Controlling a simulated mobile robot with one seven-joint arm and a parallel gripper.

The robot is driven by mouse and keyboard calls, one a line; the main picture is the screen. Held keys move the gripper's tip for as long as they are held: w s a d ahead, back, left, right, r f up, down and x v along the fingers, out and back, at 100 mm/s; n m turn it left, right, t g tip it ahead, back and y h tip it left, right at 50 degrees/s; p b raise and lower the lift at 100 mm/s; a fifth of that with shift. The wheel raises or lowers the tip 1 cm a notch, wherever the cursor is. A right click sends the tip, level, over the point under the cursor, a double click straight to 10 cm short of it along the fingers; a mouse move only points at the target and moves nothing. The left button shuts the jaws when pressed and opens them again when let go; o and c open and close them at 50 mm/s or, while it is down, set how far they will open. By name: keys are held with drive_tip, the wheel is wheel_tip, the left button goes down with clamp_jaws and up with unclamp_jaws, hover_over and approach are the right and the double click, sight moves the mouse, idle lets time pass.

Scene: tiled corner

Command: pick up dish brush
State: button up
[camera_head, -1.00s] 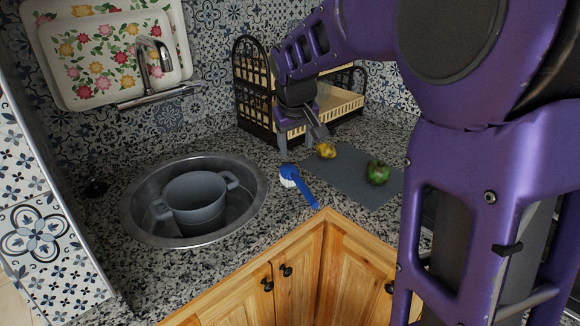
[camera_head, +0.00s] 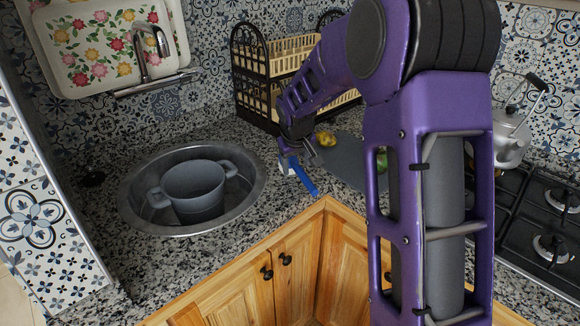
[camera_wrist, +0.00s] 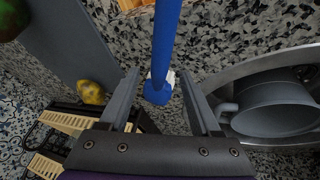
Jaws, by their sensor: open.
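The dish brush (camera_head: 302,177) lies on the granite counter between the sink and the grey mat. Its handle is blue and its bristles are white; my gripper partly hides its head in the head view. In the wrist view the brush (camera_wrist: 166,45) runs down from the top edge, with its blue head between my finger lines. My gripper (camera_wrist: 160,92) is open, with one finger on each side of the brush head. It also shows just above the brush in the head view (camera_head: 300,157). I cannot tell whether the fingers touch it.
A grey pot (camera_head: 193,192) stands in the round sink (camera_head: 136,213) to the left. A grey mat (camera_head: 345,165) holds a yellow item (camera_head: 326,139) and a green one (camera_head: 382,158). A black rack (camera_head: 243,75) stands behind. A stove (camera_head: 535,205) with a kettle (camera_head: 510,135) is at right.

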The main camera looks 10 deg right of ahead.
sight(297, 168)
drive_tip(key=x, duration=0.3)
drive_tip(key=shift+f, duration=0.15)
clamp_jaws()
